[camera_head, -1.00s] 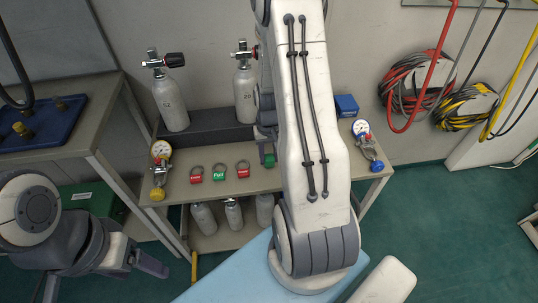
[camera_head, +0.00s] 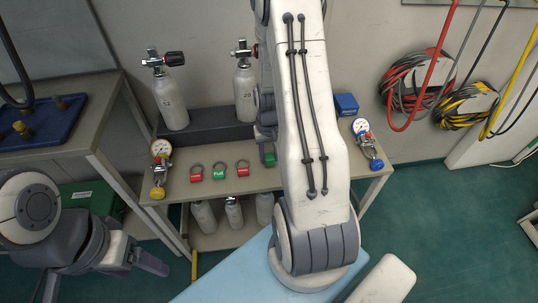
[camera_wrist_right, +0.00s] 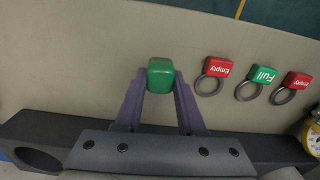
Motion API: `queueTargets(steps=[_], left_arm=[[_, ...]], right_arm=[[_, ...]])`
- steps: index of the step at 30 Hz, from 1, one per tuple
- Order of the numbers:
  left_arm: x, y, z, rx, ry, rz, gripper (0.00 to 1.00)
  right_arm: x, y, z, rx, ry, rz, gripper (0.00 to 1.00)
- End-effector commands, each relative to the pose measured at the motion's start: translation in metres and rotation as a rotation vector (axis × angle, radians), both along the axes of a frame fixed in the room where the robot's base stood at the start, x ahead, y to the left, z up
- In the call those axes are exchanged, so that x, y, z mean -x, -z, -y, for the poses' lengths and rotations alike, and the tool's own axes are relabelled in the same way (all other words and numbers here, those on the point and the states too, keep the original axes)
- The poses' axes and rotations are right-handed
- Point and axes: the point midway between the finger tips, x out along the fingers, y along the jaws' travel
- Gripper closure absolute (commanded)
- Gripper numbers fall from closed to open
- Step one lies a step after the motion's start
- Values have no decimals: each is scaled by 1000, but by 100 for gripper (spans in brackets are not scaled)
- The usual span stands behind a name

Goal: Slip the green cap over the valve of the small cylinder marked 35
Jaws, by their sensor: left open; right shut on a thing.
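The green cap (camera_wrist_right: 160,75) is between the fingertips of my right gripper (camera_wrist_right: 161,88), which is shut on it. Two grey cylinders with valves, the left cylinder (camera_head: 171,103) and the right cylinder (camera_head: 244,95), stand upright in the rack. Smaller cylinders (camera_head: 234,213) stand on the lower shelf. I cannot read a 35 on any. My left gripper (camera_head: 152,264) is open and empty, low at the left.
Red and green ring tags (camera_head: 219,172) lie on the bench (camera_head: 260,182). Gauges with a yellow knob (camera_head: 158,192) and a blue knob (camera_head: 376,164) sit at its ends. A blue box (camera_head: 346,104) is at the back right. My right arm hides the bench's middle right.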

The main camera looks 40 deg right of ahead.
Motion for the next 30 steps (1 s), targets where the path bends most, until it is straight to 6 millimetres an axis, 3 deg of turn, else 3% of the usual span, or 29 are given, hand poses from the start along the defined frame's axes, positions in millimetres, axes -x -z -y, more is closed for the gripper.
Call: queueTargets(steps=[16, 30], left_arm=[[0, 8, 0, 0, 0, 0, 26], [0, 5, 0, 0, 0, 0, 26]], right_arm=[[0, 13, 0, 0, 0, 1, 100], [0, 13, 0, 0, 0, 0, 100]])
